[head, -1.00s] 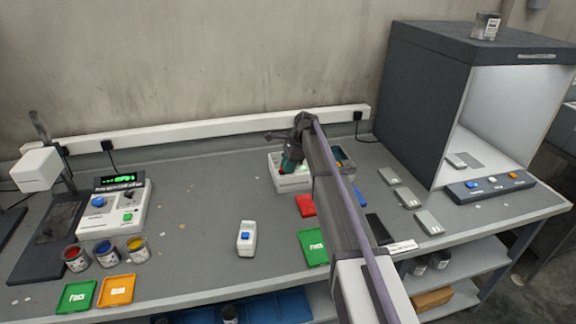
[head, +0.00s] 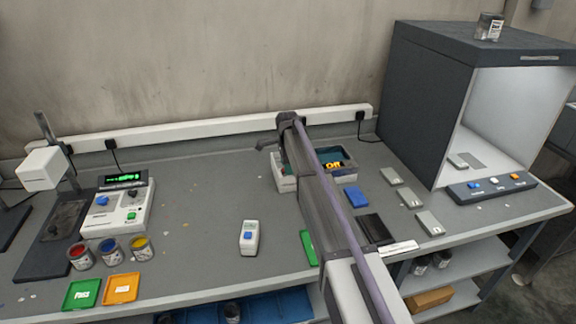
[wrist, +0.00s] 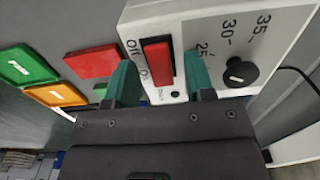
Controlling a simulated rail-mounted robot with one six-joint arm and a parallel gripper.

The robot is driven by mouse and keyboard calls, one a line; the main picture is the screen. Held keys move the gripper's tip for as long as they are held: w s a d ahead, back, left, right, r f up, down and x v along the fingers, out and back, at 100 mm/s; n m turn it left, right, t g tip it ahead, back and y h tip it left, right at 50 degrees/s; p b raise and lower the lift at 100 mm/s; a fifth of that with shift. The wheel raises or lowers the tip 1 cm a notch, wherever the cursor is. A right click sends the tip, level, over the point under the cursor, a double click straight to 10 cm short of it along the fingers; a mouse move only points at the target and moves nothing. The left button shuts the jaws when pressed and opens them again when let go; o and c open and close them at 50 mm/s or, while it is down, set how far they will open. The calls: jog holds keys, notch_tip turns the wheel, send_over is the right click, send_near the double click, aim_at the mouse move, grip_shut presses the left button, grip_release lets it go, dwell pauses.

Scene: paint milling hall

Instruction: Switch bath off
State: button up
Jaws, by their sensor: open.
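The white bath (head: 286,184) stands at the back of the bench, partly hidden by my arm. Small orange lettering (head: 333,166) that seems to read "Off" shows at its dark top. In the wrist view its front panel (wrist: 200,22) carries a red rocker switch (wrist: 158,63) marked Off and On, a black dial (wrist: 238,73) and a small dark round lamp (wrist: 175,94). My gripper (wrist: 162,80) is open, its teal fingers apart on either side of the switch in the picture. Contact and which switch end is pressed cannot be told. My arm hides the gripper in the head view.
A red tray (wrist: 93,61), a green one (wrist: 25,66) and an orange one (wrist: 55,95) lie near the bath in the wrist view. A blue tray (head: 356,197) and grey plates (head: 391,176) lie right of my arm. The bench's middle left is mostly clear.

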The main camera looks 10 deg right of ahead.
jog(key=shift+r, duration=0.1)
notch_tip(320, 180, up, 11)
jog(key=p, duration=1.1)
jog(key=shift+f, duration=0.2)
jog(key=s+f+n+b, duration=0.2)
jog(key=s+n, duration=0.6)
jog(key=s, duration=1.2)
jog(key=s+f+n+b, duration=0.2)
jog(key=s+n, duration=0.7)
jog(key=s, duration=1.1)
jog(key=shift+f+n+b, duration=0.3)
jog(key=shift+b, duration=0.1)
